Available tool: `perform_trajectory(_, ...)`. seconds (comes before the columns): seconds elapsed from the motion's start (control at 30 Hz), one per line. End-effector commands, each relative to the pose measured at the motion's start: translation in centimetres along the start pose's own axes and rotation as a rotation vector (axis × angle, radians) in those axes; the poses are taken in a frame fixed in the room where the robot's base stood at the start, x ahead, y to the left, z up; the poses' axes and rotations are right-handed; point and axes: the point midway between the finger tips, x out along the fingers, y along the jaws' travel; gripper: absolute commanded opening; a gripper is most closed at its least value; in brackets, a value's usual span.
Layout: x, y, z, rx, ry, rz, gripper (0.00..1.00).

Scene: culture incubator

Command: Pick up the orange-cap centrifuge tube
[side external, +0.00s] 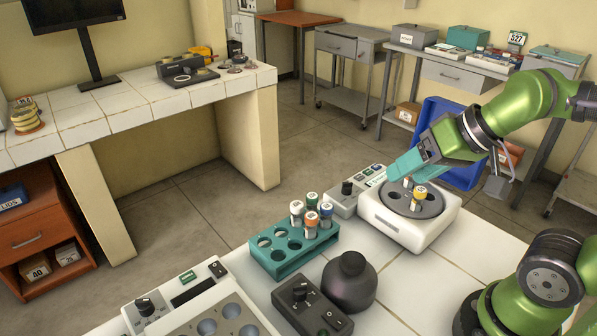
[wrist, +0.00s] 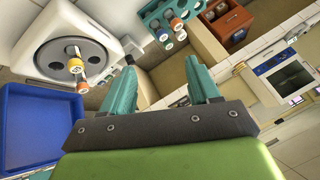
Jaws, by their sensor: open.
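A yellow-cap tube (side external: 419,194) stands in the centrifuge rotor, with another tube near it under my gripper. A dark round bottle (side external: 349,284) and a black-topped device (side external: 311,308) stand in front of the rack. A blue bin (side external: 440,112) is behind the centrifuge.

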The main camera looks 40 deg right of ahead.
Motion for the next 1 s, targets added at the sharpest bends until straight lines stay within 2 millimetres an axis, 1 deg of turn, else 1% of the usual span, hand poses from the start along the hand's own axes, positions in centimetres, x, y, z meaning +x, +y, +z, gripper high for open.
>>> perform_trajectory(0.23, 0.0, 0.2, -0.1, 0.009, 0.002, 0.006, 0.61)
perform_trajectory(0.27, 0.2, 0.6, -0.2, 0.021, -0.002, 0.015, 0.61)
perform_trajectory(0.33, 0.7, 1.9, -1.1, 0.076, -0.010, 0.053, 0.61)
perform_trajectory(0.37, 0.9, 2.8, -1.8, 0.108, -0.012, 0.076, 0.61)
perform_trajectory(0.47, 1.2, 6.8, -4.9, 0.160, -0.031, 0.166, 0.61)
perform_trajectory(0.5, 1.2, 8.7, -6.2, 0.157, -0.042, 0.202, 0.61)
perform_trajectory(0.57, 1.0, 11.6, -8.0, 0.130, -0.067, 0.249, 0.61)
perform_trajectory(0.6, 0.8, 13.6, -9.0, 0.101, -0.087, 0.276, 0.61)
perform_trajectory(0.63, 0.6, 14.9, -9.6, 0.072, -0.101, 0.292, 0.61)
perform_trajectory(0.7, 0.2, 16.8, -10.7, -0.009, -0.131, 0.313, 0.61)
perform_trajectory(0.77, -0.1, 17.4, -11.3, -0.081, -0.148, 0.316, 0.61)
perform_trajectory(0.87, -0.4, 17.1, -11.6, -0.175, -0.159, 0.310, 0.61)
perform_trajectory(0.97, 0.4, 17.3, -11.3, -0.205, -0.171, 0.305, 0.61)
perform_trajectory(1.0, 1.0, 17.5, -11.2, -0.207, -0.173, 0.304, 0.61)
